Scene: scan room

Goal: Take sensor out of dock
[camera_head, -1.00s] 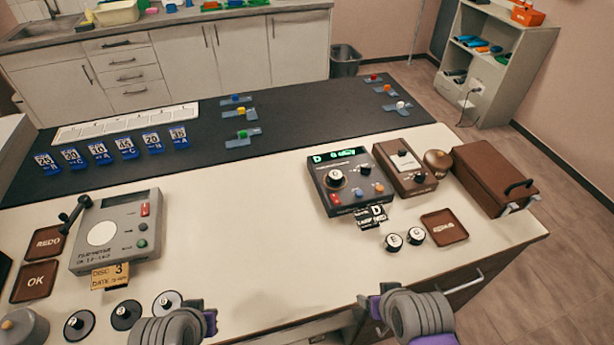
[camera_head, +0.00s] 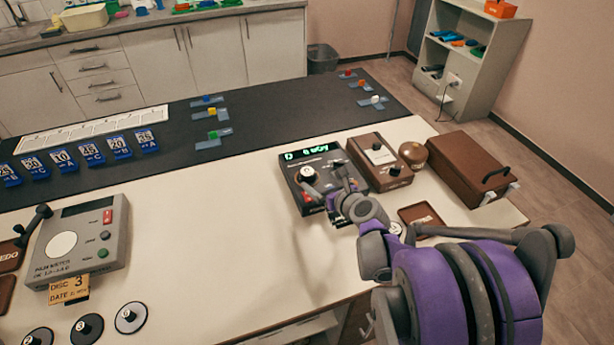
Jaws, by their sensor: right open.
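A dark grey device (camera_head: 289,180) with a green lit display stands on the cream bench top. A round white-topped piece (camera_head: 307,174) sits in its upper face. Just right of it is a brown box (camera_head: 368,151) with a light panel and a small knob on top. I cannot tell for sure which of these is the sensor and which the dock. My right gripper (camera_head: 339,190) is open over the right front part of the dark device, right of the white-topped piece. My left gripper is out of view.
A brown case (camera_head: 468,168) with a handle and a bronze dome (camera_head: 412,154) stand to the right. A brown tray (camera_head: 421,216) lies partly behind my right arm. A grey meter (camera_head: 80,238) stands at left, with several discs in front. The bench middle is clear.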

